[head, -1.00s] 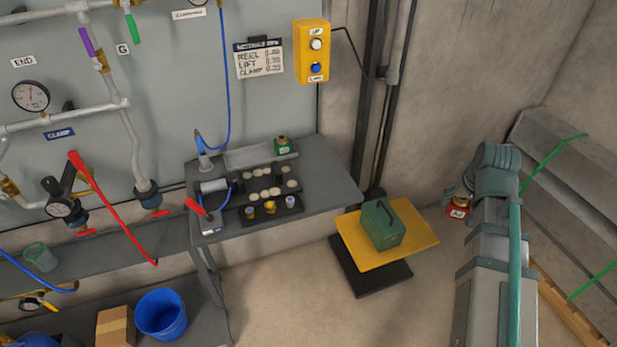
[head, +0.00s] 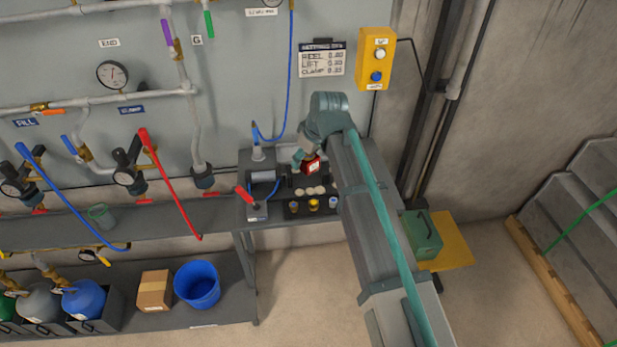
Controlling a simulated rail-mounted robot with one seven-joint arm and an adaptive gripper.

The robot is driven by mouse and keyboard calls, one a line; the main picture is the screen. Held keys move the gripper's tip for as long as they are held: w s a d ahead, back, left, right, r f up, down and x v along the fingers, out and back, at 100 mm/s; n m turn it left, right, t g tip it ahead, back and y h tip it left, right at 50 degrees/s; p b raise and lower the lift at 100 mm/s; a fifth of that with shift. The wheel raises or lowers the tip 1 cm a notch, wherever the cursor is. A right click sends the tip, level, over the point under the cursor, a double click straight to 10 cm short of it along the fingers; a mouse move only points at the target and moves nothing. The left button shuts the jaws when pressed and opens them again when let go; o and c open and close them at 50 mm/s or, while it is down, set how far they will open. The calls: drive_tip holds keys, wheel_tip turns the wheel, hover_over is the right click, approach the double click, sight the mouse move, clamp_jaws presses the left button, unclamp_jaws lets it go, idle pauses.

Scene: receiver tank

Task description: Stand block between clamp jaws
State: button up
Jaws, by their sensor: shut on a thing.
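A red block (head: 312,166) with a white label is held at the end of my arm, above the workbench. My gripper (head: 305,158) is shut on it; the fingers are small and partly hidden by my wrist. The block is to the right of the grey clamp unit (head: 262,178), which has a cylinder and a red lever (head: 244,195) at its front left. The block looks apart from the clamp, and it is near the back of the dark tray. The clamp's jaws are too small to make out.
The dark tray (head: 293,209) holds pale discs (head: 310,190) and small coloured caps (head: 314,205). My arm covers the bench's right part. A blue hose (head: 290,80) hangs down to the bench by the clamp. A green box (head: 424,236) stands on a yellow platform (head: 455,242) at right.

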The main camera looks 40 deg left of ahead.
drive_tip(key=s+a+n+g, duration=0.1)
drive_tip(key=s+a+n, duration=0.2)
drive_tip(key=s+a, duration=0.5)
drive_tip(key=w+f+p, duration=0.1)
drive_tip(key=w, duration=0.2)
drive_tip(key=w+d+p, duration=0.1)
drive_tip(key=w, duration=0.1)
drive_tip(key=w+f+p, duration=0.1)
drive_tip(key=w, duration=0.2)
drive_tip(key=shift+w+d+f+p, duration=0.3)
drive_tip(key=shift+d+f, duration=0.05)
drive_tip(key=shift+d, duration=0.05)
drive_tip(key=p, duration=0.2)
hover_over(301, 176)
drive_tip(key=s, duration=0.1)
drive_tip(key=f, duration=0.3)
drive_tip(key=d+f, duration=0.1)
drive_tip(key=f, duration=0.1)
drive_tip(key=shift+w+d+f, duration=0.1)
drive_tip(key=shift+w+f, duration=0.25)
drive_tip(key=shift+f, duration=0.15)
drive_tip(key=shift+w+f+p, duration=0.2)
drive_tip(key=shift+f+p, duration=0.65)
drive_tip(key=shift+f, duration=0.95)
drive_tip(key=shift+f, duration=0.1)
